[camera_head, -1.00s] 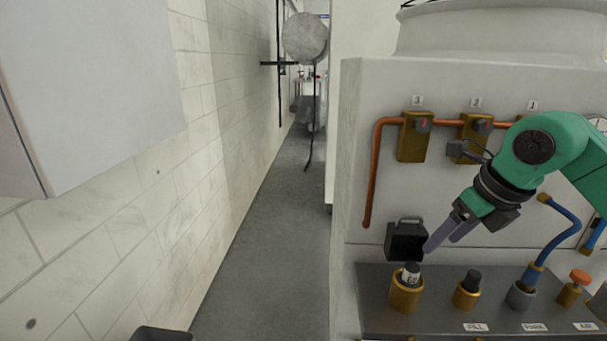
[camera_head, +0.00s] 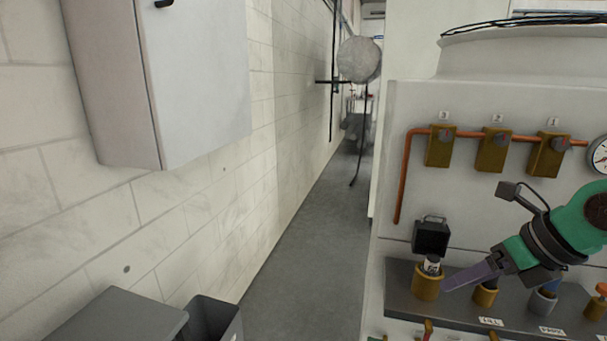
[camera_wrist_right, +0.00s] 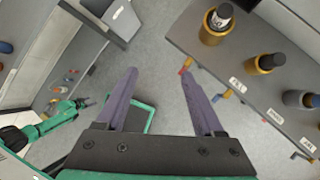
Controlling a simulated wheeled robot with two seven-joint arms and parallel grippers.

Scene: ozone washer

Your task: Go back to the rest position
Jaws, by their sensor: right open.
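My right gripper (camera_head: 458,282) is in front of the shelf of the washer panel in the head view, its purple fingers pointing left. The right wrist view shows its two fingers (camera_wrist_right: 160,78) wide apart with nothing between them. A dark-topped bottle or plug with a white label (camera_head: 432,265) stands in the leftmost brass holder (camera_head: 426,287); it also shows in the right wrist view (camera_wrist_right: 221,18). A green arm, seemingly my left one, shows at the left of the wrist view; its gripper (camera_wrist_right: 86,103) is too small to read.
The grey shelf (camera_head: 400,290) carries several holders, with small valve handles below it. A wall cabinet (camera_head: 200,80) and grey bins (camera_head: 215,320) are at left. The aisle floor (camera_head: 310,255) between is clear.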

